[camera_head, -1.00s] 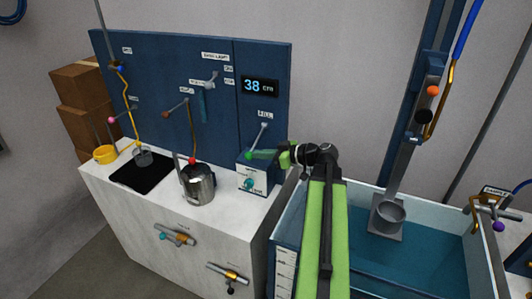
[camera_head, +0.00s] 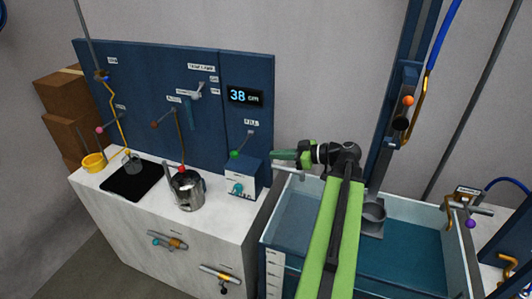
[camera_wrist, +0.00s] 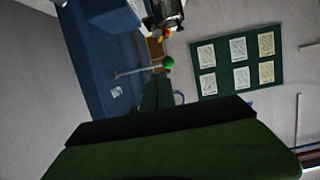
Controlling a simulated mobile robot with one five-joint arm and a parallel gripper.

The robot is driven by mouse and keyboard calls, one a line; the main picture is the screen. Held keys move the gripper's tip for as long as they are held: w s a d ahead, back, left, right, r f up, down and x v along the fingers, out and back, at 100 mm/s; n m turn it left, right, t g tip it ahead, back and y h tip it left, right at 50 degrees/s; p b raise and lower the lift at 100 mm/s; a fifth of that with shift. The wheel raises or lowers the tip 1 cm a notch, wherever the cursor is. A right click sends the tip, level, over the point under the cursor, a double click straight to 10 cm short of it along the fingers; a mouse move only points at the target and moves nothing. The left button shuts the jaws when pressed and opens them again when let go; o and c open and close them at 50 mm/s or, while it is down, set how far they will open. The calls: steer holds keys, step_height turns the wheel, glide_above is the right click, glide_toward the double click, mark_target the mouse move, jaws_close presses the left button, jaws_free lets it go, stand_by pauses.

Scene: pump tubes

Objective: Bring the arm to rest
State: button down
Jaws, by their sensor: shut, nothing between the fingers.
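My gripper (camera_head: 277,156) is at the end of my green arm, in the middle of the head view. It points left toward the fill lever and is shut and empty. A gap shows between the gripper tip and the knob. In the wrist view the green knob (camera_wrist: 168,62) stands beyond my dark green fingers (camera_wrist: 157,95), apart from them.
A blue panel (camera_head: 140,95) with a display reading 38 cm stands behind a white counter (camera_head: 125,220). A steel jug (camera_head: 187,192) and a yellow cup (camera_head: 93,163) stand on it. A water tank (camera_head: 300,205) lies below my arm. A blue column (camera_head: 390,120) rises behind it.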

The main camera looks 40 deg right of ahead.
steer(key=shift+s, duration=0.1)
stand_by(0.4)
steer(key=w+a+n+g+y, duration=0.25)
steer(key=w+a, duration=0.55)
steer(key=a, duration=0.6)
steer(key=w+a+f+n+g+y+b, duration=0.1)
steer(key=w+a+f+n+g, duration=0.2)
steer(key=a, duration=0.7)
steer(key=a+f+n+g, duration=0.1)
steer(key=a+f+g, duration=0.25)
steer(key=a, duration=0.75)
steer(key=s+a+f+m+g+h+b, duration=0.1)
steer(key=s+a+f+m+g+h, duration=0.3)
steer(key=a+f, duration=0.65)
steer(key=s+d+f+m+h, duration=0.1)
steer(key=d+m+h, duration=0.5)
steer(key=d+m, duration=0.2)
steer(key=shift+s+f, duration=0.2)
steer(key=shift+f, duration=0.2)
steer(key=shift+s, duration=0.1)
